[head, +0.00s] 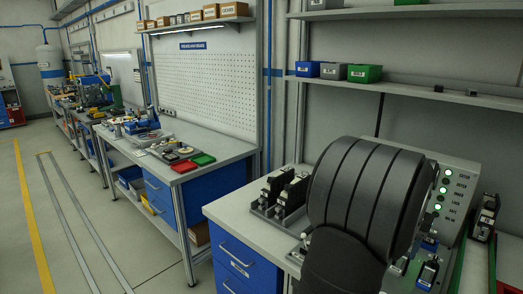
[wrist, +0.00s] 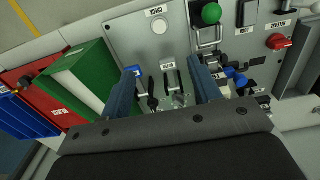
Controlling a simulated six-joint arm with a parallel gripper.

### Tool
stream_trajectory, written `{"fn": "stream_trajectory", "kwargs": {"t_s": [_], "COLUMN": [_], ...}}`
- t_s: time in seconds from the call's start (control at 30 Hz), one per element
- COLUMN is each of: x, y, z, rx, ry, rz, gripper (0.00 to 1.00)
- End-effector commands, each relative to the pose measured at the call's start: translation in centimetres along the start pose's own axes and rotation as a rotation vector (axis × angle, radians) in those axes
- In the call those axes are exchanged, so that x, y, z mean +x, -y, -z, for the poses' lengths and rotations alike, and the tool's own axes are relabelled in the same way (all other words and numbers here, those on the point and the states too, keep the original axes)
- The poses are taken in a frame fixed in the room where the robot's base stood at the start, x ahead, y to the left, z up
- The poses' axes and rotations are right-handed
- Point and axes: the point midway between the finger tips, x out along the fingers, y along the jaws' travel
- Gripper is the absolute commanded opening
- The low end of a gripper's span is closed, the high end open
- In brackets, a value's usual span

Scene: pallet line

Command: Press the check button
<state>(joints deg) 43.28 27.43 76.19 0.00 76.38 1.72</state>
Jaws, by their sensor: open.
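The check button, a round white button (wrist: 159,26), shows at the top of the wrist view on a grey panel (wrist: 122,37). An upside-down label beside it seems to read CHECK. My gripper (wrist: 164,68) is open, with its two blue-grey fingers apart and nothing clearly held between them. The fingertips show below the button in the picture; I cannot tell how far they are from the panel. In the head view my dark arm hides the gripper and the button.
A green button (wrist: 211,13) and a red knob (wrist: 278,41) lie to the right of the check button. Green (wrist: 93,84) and red (wrist: 62,97) bins are at left. Lit green lamps (head: 443,190) show on a sloped panel (head: 462,172). Black-and-silver devices (head: 283,189) stand on the bench.

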Motion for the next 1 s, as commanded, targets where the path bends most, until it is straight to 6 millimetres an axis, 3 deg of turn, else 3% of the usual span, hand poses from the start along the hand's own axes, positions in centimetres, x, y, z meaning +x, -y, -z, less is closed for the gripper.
{"fn": "stream_trajectory", "kwargs": {"t_s": [0.03, 0.27, 0.3, 1.0], "x": [0.02, 0.02, 0.02, 0.02], "y": [0.00, 0.00, 0.00, 0.00], "z": [0.00, 0.00, 0.00, 0.00], "rx": [0.000, 0.000, 0.000, 0.000], "ry": [0.000, 0.000, 0.000, 0.000], "rz": [0.000, 0.000, 0.000, 0.000], "gripper": [0.47, 0.02, 0.00, 0.00]}}
